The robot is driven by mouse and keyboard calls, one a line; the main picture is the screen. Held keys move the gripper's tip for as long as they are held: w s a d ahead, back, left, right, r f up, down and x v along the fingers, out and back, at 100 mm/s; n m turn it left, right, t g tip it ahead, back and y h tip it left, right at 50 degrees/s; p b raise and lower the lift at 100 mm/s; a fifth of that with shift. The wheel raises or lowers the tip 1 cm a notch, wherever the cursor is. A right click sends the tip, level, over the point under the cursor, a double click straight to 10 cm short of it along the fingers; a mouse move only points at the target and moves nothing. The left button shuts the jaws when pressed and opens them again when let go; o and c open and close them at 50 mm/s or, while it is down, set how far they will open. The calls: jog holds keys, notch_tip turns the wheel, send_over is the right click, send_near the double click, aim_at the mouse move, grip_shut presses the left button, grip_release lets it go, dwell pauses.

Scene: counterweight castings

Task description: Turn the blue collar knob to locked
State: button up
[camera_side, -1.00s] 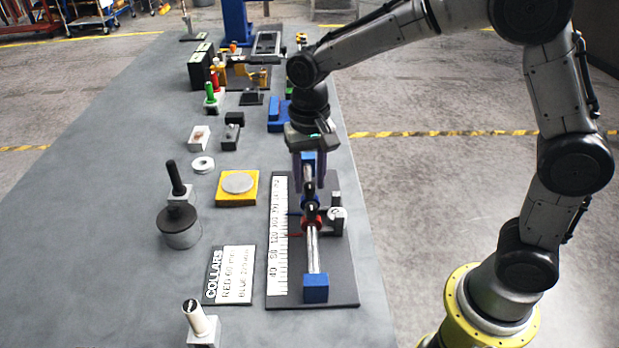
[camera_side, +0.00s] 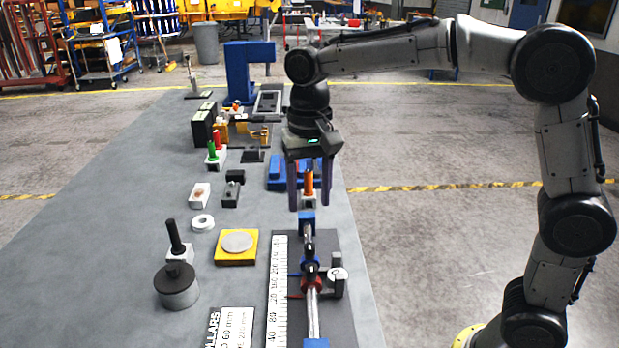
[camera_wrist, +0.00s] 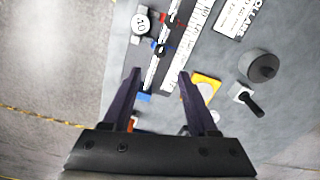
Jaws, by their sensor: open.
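A steel rod (camera_side: 312,314) runs between blue end blocks (camera_side: 307,222) on a dark base plate. A blue collar (camera_side: 310,268) sits on the rod, with a thin blue knob or lever towards the left. A red collar (camera_side: 311,284) with a red lever is just nearer the camera. My gripper (camera_side: 309,207) is open and empty, pointing down above the rod's far end, clear of the collars. In the wrist view the blue collar (camera_wrist: 160,48) lies beyond my open fingers (camera_wrist: 158,74). The knob's exact angle and any locked marking are too small to read.
A white ruler (camera_side: 276,300) lies left of the rod. A round-dial post (camera_side: 337,275) stands close on its right. A yellow block with a grey disc (camera_side: 236,258), a grey cylinder weight (camera_side: 177,290) and a white label plate (camera_side: 233,330) lie further left. Behind are several holders.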

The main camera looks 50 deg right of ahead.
jog(key=shift+r, duration=1.7)
jog(key=shift+d, duration=0.1)
jog(key=s+d+r+t, duration=0.2)
jog(key=s+d, duration=0.1)
jog(key=s, duration=0.4)
jog(key=s+d+r+t, duration=0.1)
jog(key=s+d+r, duration=0.2)
jog(key=s, duration=0.3)
jog(key=s+d+f+n+t, duration=0.2)
jog(key=s+f+n, duration=0.4)
jog(key=s+f, duration=0.2)
notch_tip(320, 180, down, 2)
jog(key=shift+s+f+t, duration=0.25)
jog(key=shift+t, duration=0.05)
